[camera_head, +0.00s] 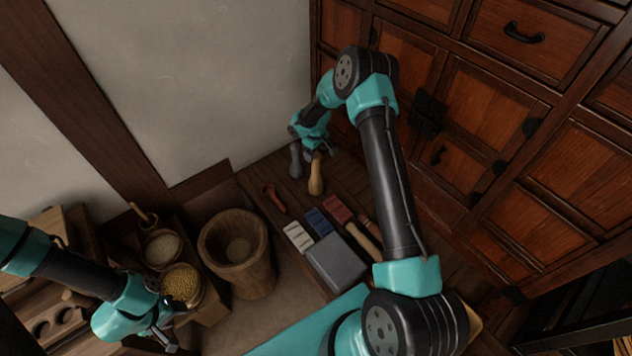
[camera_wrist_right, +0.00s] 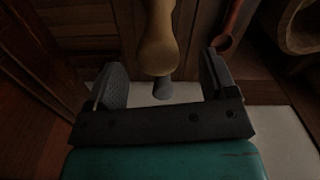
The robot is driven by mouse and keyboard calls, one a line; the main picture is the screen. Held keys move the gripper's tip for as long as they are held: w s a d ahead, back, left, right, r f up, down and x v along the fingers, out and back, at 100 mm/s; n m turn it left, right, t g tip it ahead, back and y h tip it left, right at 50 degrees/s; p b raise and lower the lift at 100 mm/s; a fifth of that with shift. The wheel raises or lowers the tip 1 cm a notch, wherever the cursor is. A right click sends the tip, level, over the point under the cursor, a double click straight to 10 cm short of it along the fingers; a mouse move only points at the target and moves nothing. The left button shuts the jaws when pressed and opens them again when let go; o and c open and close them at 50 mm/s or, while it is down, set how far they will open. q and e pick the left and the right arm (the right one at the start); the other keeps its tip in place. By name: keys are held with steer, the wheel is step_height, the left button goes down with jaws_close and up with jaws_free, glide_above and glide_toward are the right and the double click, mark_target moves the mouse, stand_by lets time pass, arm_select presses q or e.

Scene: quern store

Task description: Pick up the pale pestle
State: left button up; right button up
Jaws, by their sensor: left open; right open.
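The pale pestle (camera_head: 316,178), tan with a rounded thick end, is at the far end of the wooden surface near the wall corner. A grey pestle (camera_head: 296,160) is just left of it. My right gripper (camera_head: 314,150) is at the pale pestle, its jaws partly hidden in the head view. In the right wrist view the open fingers (camera_wrist_right: 162,78) stand either side of the pale pestle's (camera_wrist_right: 158,48) thick end, with gaps on both sides. A grey piece (camera_wrist_right: 162,88) shows behind it. My left gripper (camera_head: 168,325) is open and empty at the lower left, near the grain bowl.
A wooden mortar (camera_head: 238,250), a bowl of yellow grain (camera_head: 181,284) and a pale bowl (camera_head: 161,248) stand at the left. A red tool (camera_head: 275,198), several coloured blocks and a grey slab (camera_head: 335,262) lie nearer. A drawer cabinet (camera_head: 480,110) borders the right.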

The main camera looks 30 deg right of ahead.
glide_above(316, 174)
steer(key=w, duration=0.2)
steer(key=shift+s+d+f, duration=0.1)
steer(key=shift+d+f, duration=0.05)
steer(key=shift+f, duration=0.7)
steer(key=shift+s+d+f, duration=0.1)
steer(key=shift+d+f, duration=0.05)
steer(key=shift+f, duration=0.75)
steer(key=shift+s+d+f, duration=0.1)
steer(key=shift+d+f, duration=0.05)
steer(key=shift+f, duration=0.7)
steer(key=shift+c, duration=0.2)
steer(key=c, duration=1.2)
steer(key=shift+c, duration=0.2)
steer(key=shift+w+r, duration=0.1)
